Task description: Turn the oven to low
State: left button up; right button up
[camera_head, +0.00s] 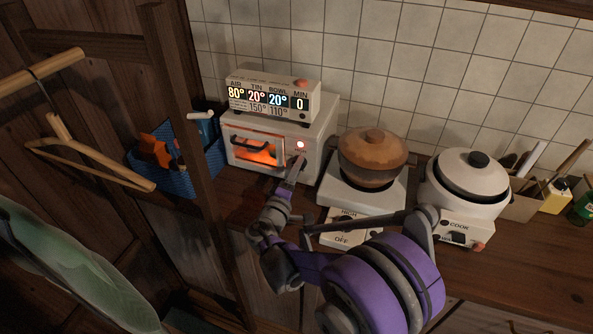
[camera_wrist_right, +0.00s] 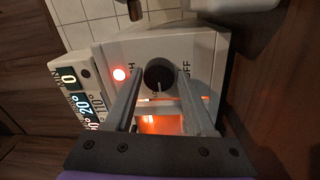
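The white oven (camera_head: 322,128) stands on the counter against the tiled wall, its window (camera_head: 255,151) glowing orange. Its red lamp (camera_head: 300,144) is lit and also shows in the right wrist view (camera_wrist_right: 120,74). The dark round knob (camera_wrist_right: 158,74) faces the wrist camera, with a light pointer mark toward the bottom of the picture. Beside it I read an "H" at left and "OFF" at right; the lettering below is partly hidden. My right gripper (camera_wrist_right: 160,84) is open, its fingers on either side of the knob; contact is unclear. My left gripper is not in view.
A display box (camera_head: 268,96) on the oven reads 80°, 20°, 20° and 0. A lidded brown pot (camera_head: 372,150) sits on a burner to the right, then a white cooker (camera_head: 466,182). A blue basket (camera_head: 195,176) and wooden frame (camera_head: 200,150) are left.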

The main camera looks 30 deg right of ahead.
jog(key=o, duration=0.3)
jog(key=v, duration=1.1)
jog(key=shift+d, duration=0.1)
